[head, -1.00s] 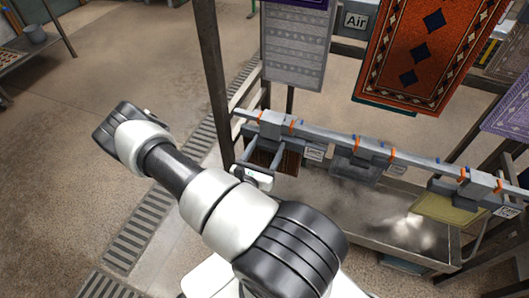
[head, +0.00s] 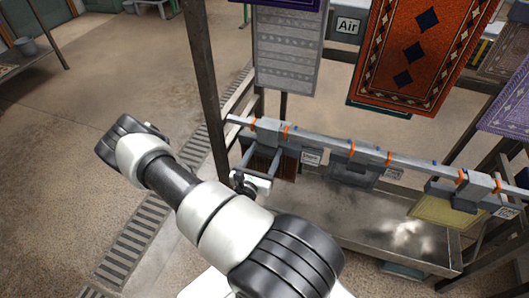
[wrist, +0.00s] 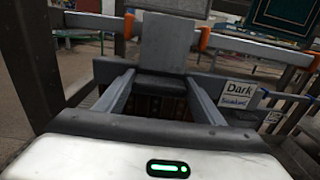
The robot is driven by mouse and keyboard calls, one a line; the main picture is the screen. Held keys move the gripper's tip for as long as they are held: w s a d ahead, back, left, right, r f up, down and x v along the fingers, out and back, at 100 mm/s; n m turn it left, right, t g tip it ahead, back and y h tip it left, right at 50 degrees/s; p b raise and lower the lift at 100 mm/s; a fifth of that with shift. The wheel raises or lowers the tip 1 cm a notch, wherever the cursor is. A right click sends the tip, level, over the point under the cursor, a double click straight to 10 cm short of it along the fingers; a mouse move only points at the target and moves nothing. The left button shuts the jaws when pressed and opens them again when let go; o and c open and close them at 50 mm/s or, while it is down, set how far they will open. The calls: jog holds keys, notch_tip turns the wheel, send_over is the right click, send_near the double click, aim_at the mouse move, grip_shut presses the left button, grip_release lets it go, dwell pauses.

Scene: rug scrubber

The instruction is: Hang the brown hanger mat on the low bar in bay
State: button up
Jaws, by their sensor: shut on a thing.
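The brown hanger mat (head: 287,167) hangs below a grey hanger block, mostly hidden by my gripper and the hanger. A dark strip of it shows between the fingers in the wrist view (wrist: 158,106). My gripper (head: 271,148) is shut on the mat's hanger (head: 267,131), with its two grey fingers reaching to the block. The hanger block is at the low bar (head: 325,142), between two orange markers near the bar's left end. In the wrist view the block (wrist: 165,45) stands upright and covers part of the bar. I cannot tell whether its hook bears on the bar.
A grey hanger mat (head: 352,170) and a yellow one (head: 447,208) hang farther right on the low bar. A rack post (head: 203,85) stands just left of my gripper. A metal trough (head: 360,215) lies below. An orange rug (head: 420,55) and a grey rug (head: 288,50) hang higher behind.

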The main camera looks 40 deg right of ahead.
jog(key=o, duration=1.6)
jog(key=shift+a, duration=0.1)
jog(key=p+v, duration=0.3)
jog(key=v, duration=1.4)
jog(key=shift+s+a, duration=0.1)
